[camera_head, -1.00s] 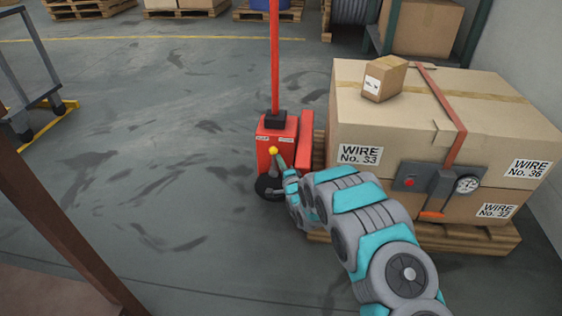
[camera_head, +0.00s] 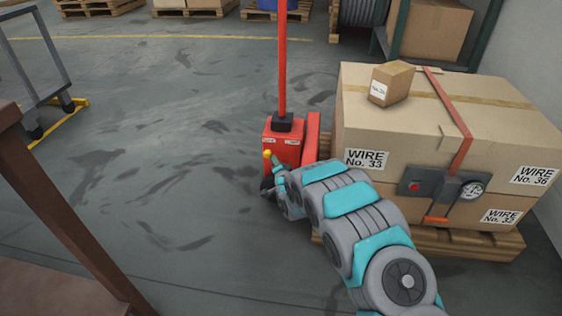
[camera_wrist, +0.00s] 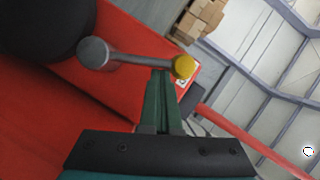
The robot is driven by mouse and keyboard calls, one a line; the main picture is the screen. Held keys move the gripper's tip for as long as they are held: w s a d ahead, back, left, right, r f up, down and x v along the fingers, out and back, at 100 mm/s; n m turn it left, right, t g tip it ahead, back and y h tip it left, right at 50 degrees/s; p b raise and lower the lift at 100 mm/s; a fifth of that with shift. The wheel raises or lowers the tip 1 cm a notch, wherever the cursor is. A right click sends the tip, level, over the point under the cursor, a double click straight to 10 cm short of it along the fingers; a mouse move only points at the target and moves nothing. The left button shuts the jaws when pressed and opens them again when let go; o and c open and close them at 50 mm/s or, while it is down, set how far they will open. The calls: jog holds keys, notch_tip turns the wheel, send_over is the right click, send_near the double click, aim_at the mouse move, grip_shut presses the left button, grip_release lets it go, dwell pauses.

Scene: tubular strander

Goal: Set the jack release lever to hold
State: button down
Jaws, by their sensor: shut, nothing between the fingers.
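The red pallet jack body (camera_head: 282,150) stands beside the loaded pallet, with its handle upright. Its release lever shows in the wrist view as a grey rod (camera_wrist: 138,60) running from a round grey pivot (camera_wrist: 93,52) to a yellow knob (camera_wrist: 184,66). In the head view the yellow knob (camera_head: 267,153) lies below the left of two small white labels, whose text is too small to read. My gripper (camera_head: 272,159) is shut and empty. In the wrist view its green fingertips (camera_wrist: 161,73) are at the rod beside the knob, seemingly touching it.
Stacked cartons (camera_head: 420,125) with a red strap and a grey gauge box (camera_head: 436,186) stand on a pallet (camera_head: 470,242) right of the jack. A cart (camera_head: 35,70) and a brown post (camera_head: 70,220) are at the left. The floor left of the jack is clear.

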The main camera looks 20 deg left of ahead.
jog(key=shift+s+a+f+n+p, duration=0.15)
jog(key=shift+a+f+p, duration=0.1)
jog(key=shift+a, duration=0.35)
jog(key=shift+s+a+f+n+p, duration=0.15)
jog(key=shift+a+f+p, duration=0.05)
jog(key=shift+a, duration=0.4)
jog(key=shift+a, duration=0.1)
